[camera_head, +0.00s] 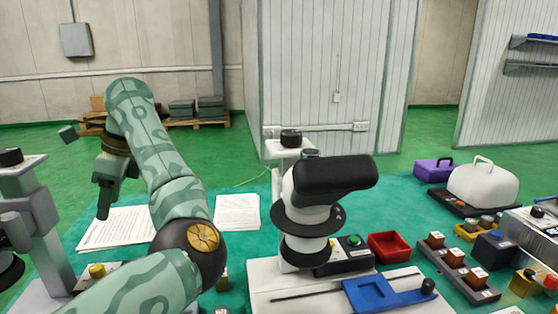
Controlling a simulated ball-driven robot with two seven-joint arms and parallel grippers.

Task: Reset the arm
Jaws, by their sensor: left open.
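My left arm, patterned in green, rises from the lower left. Its gripper (87,167) is open and empty, raised at the left above the table, with its dark fingers apart. It is well away from the white and black device arm (312,214) at the middle of the table. That device has a black rounded head (335,176) pointing right, a black disc and a white base plate (262,278). A box with a green button (353,241) stands at its base. My right gripper is not in view.
A blue fixture (375,294) and a red tray (389,247) lie right of the device. Blocks (455,259), a white cover (483,184) and a purple box (433,170) stand farther right. Papers (237,212) lie behind my arm. A grey stand (42,225) is at the left.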

